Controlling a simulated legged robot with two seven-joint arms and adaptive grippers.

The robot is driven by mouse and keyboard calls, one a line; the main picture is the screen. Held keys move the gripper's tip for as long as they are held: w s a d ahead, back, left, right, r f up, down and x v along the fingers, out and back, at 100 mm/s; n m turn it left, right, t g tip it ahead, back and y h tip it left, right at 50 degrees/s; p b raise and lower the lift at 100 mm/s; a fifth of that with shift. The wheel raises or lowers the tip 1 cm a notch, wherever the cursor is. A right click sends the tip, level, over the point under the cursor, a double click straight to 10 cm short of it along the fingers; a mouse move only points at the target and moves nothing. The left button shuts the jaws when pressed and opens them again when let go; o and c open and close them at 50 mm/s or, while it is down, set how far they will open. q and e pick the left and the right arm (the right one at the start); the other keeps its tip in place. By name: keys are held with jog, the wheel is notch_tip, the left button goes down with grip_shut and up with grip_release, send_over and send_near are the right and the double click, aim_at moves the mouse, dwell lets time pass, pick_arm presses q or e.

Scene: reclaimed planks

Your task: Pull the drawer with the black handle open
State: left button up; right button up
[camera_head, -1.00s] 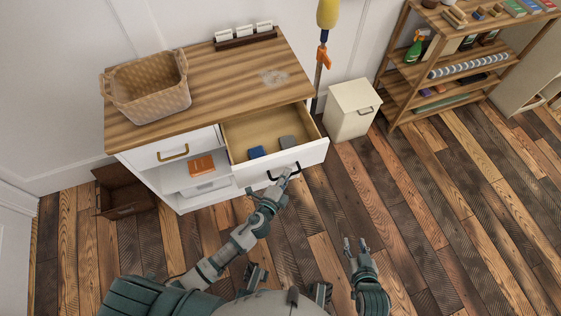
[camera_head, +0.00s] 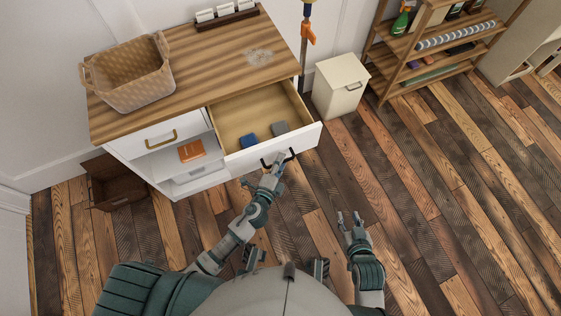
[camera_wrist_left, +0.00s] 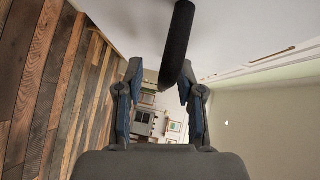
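The white drawer (camera_head: 308,138) with the black handle (camera_head: 291,153) stands well open from the right side of the white cabinet with a wood top. A blue block (camera_head: 249,140) and a grey block (camera_head: 280,128) lie inside it. My left gripper (camera_head: 274,163) is at the handle, below the drawer front. In the left wrist view, the fingers (camera_wrist_left: 158,95) are apart, with the black handle (camera_wrist_left: 178,45) reaching down between them, nearer the right finger; no firm grip shows. My right gripper (camera_head: 350,218) is open and empty above the floor.
A closed drawer with a brass handle (camera_head: 161,140) is left of the open one. A wicker basket (camera_head: 130,82) stands on the cabinet top. A brown box (camera_head: 112,184) is on the floor at left. A small cream cabinet (camera_head: 340,88) stands right. Floor at right is clear.

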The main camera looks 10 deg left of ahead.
pick_arm(q)
jog(key=shift+s+r, duration=0.1)
jog(key=v, duration=1.1)
jog(key=shift+s, duration=0.4)
pick_arm(e)
jog(key=shift+r, duration=0.1)
pick_arm(q)
jog(key=shift+a, duration=0.1)
